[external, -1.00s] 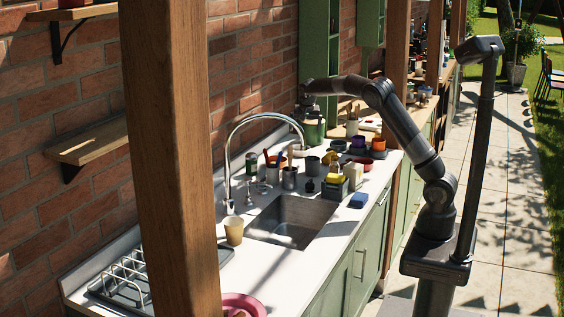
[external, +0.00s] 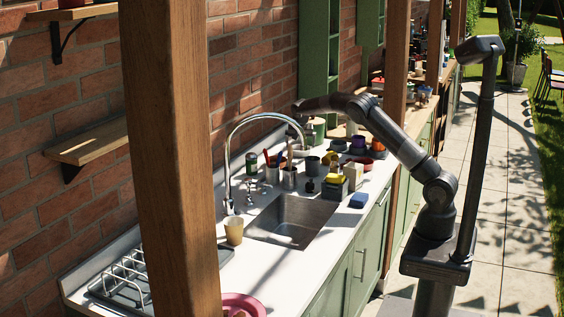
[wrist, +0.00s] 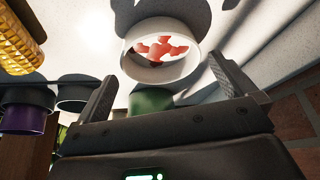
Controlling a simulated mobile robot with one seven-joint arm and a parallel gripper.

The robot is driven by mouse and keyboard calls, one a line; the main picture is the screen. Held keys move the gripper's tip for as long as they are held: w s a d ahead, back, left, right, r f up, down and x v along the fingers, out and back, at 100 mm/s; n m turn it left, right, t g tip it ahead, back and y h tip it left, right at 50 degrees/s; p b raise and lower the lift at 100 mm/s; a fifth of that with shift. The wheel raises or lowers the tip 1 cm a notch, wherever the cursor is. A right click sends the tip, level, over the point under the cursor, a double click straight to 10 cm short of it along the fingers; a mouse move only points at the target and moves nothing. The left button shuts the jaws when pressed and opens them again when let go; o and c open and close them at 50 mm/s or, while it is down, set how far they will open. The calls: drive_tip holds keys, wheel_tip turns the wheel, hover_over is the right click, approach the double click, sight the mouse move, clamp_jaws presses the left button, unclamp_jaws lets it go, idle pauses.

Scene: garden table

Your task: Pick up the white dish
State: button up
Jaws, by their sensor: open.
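The white dish (wrist: 141,67) is round and holds red pieces. In the wrist view it stands on the white counter, beyond and roughly between my fingertips, a little left of the right finger. My gripper (wrist: 163,72) is open with nothing between its fingers. The gap between the fingers and the dish is hard to judge. In the external view my gripper (external: 300,130) is low over the back of the counter by the wall, partly behind the tap.
In the wrist view a green cup (wrist: 150,99) is close by the dish. A purple cup (wrist: 24,118) and a yellow corn-like thing (wrist: 18,45) are at left. A brick wall (wrist: 292,118) is at right. The tap (external: 228,165) arches over the sink (external: 290,220).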

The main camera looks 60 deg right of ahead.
drive_tip(key=x, duration=0.3)
drive_tip(key=shift+f, duration=0.1)
drive_tip(key=c, duration=0.8)
